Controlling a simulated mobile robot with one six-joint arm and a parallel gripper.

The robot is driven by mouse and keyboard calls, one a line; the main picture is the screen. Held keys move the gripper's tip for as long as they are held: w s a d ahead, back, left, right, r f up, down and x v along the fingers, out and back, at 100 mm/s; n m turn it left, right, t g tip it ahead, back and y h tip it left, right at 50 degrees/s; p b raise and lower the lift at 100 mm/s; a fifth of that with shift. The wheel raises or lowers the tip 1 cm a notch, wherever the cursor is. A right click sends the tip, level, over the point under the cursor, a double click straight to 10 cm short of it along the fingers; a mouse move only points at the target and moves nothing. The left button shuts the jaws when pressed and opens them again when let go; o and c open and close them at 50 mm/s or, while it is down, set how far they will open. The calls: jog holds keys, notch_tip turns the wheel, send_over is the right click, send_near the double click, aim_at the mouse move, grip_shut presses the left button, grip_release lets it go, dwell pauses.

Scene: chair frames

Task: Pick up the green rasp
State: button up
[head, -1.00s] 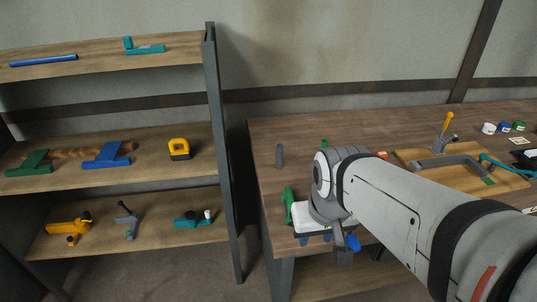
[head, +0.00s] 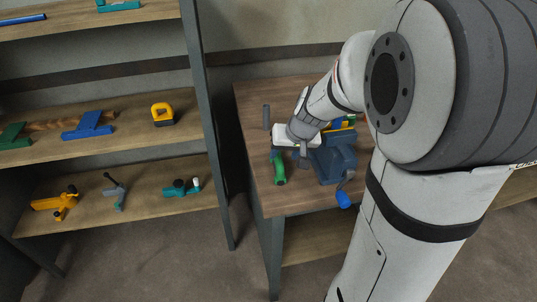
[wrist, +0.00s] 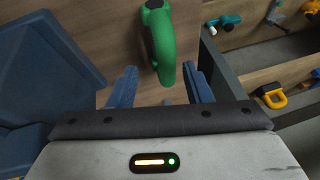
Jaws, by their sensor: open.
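The green rasp (head: 279,170) lies on the workbench near its left front corner, beside the blue vise. In the wrist view its curved green handle (wrist: 160,42) runs from the top edge down to the gap between my fingers. My gripper (wrist: 160,84) is open, with one blue finger on each side of the handle's near end. I see no finger closed on it, and cannot tell how high the fingers are above it. In the head view my wrist covers the fingertips and part of the rasp.
The blue vise (head: 335,160) stands close to the right of my gripper, its handle (head: 343,198) past the bench edge. A dark upright peg (head: 266,117) stands behind on the bench (head: 258,95). A shelf unit (head: 196,110) with several tools stands to the left.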

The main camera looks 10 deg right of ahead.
aim_at(279, 160)
jog(key=x, duration=0.6)
jog(key=shift+w, duration=0.3)
jog(key=shift+c, duration=0.6)
jog(key=c, duration=0.7)
